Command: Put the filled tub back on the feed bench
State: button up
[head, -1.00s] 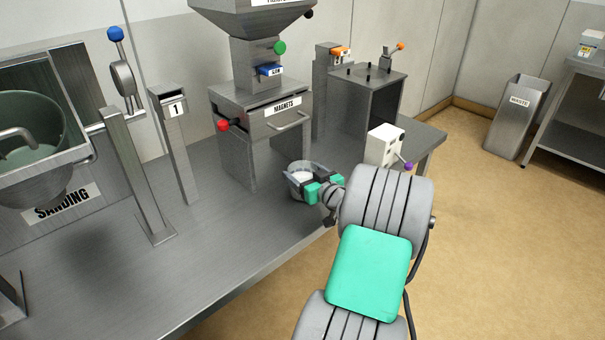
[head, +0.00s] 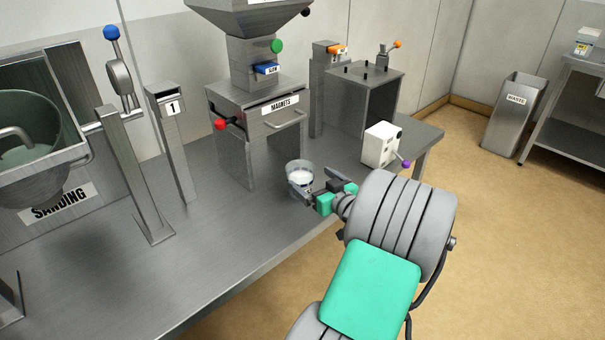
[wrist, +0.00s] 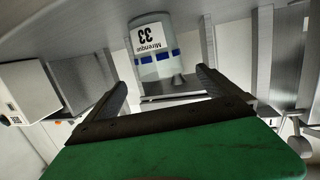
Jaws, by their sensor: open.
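The tub (head: 299,176) is a small clear container with white contents, standing upright on the grey metal feed bench (head: 215,255) in front of the magnets unit. In the wrist view the tub (wrist: 152,48) appears upside down, with a white label reading "Mirenque 33" and blue marks. My gripper (head: 304,192) is open at the tub's near right side. In the wrist view its two dark fingers (wrist: 165,85) point toward the tub, with the tub ahead of and between their tips. The fingers do not visibly grip it.
The magnets unit (head: 262,130) with a red knob stands behind the tub. A white box (head: 380,145) with a purple-knobbed lever stands to the right. Post 1 (head: 172,140) and the sanding machine (head: 60,150) are at left. The front bench surface is clear.

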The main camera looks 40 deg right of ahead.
aim_at(308, 177)
jog(key=shift+n+y, duration=0.3)
jog(key=s+a+f+b, duration=0.1)
jog(key=b, duration=0.1)
jog(key=s+a+f+b, duration=0.1)
jog(key=s+f+b, duration=0.1)
jog(key=shift+s+b, duration=0.15)
jog(key=shift+b, duration=0.2)
jog(key=shift+w+d+r+n+b, duration=0.1)
jog(key=shift+w+n+b, duration=0.1)
jog(key=shift+w+b, duration=0.25)
jog(key=shift+w+d+r+n+b, duration=0.1)
jog(key=shift+w+n+b, duration=0.15)
jog(key=shift+b, duration=0.35)
jog(key=shift+d+r+m+p, duration=0.15)
jog(key=shift+d+r+p, duration=0.1)
jog(key=shift+r, duration=0.3)
jog(key=shift+d+r+m+p, duration=0.15)
jog(key=shift+r+p, duration=0.1)
jog(key=shift+r, duration=0.3)
jog(key=shift+w+d+f+m, duration=0.1)
jog(key=shift+d+f+m, duration=0.1)
jog(key=shift+m, duration=0.15)
jog(key=x, duration=0.5)
jog(key=r+x, duration=0.1)
jog(key=x, duration=0.1)
jog(key=shift+w+d+f, duration=0.1)
jog(key=shift+w+d, duration=0.15)
jog(key=shift+c, duration=0.4)
jog(key=c, duration=1.8)
